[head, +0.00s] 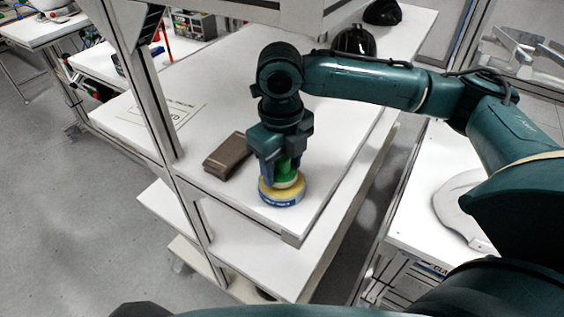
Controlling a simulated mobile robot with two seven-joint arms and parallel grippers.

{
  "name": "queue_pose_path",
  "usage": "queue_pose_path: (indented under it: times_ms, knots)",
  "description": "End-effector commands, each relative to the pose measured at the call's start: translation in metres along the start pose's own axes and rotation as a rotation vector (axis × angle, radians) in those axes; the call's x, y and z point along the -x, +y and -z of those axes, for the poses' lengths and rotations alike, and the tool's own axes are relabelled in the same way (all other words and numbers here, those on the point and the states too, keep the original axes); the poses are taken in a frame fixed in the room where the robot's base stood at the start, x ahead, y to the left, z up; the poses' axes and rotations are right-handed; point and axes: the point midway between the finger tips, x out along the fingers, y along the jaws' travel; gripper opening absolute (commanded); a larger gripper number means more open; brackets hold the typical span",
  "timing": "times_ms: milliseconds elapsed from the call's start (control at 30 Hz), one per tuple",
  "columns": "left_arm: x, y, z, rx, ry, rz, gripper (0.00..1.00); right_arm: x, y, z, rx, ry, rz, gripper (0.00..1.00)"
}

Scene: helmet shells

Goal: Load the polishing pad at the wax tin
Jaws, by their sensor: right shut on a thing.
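My right gripper (283,172) points down near the front corner of the white table. It is shut on the polishing pad (288,179), whose green body shows between and below the fingers. The wax tin (281,201) stands on the table directly under the pad; it is round, with a blue and white side and yellow at the top. The pad's underside is at the tin's top, and I cannot tell whether they press together. The fingers hide part of the pad. My left gripper is not in view.
A brown block (228,156) lies on the white table (225,105) just left of my right gripper. A printed sheet (172,110) lies farther left. Dark helmet shells (355,41) sit at the back. A metal frame post (150,90) rises at the table's left side.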

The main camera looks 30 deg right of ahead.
Motion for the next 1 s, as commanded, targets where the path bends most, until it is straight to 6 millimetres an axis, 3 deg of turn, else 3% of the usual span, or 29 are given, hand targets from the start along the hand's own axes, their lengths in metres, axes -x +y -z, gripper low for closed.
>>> queue_pose_path:
  times_ms: [1000]
  knots:
    - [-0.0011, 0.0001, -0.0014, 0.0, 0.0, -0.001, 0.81, -0.0093, 0.0004, -0.0001, 0.0, 0.0, 0.0, 0.34]
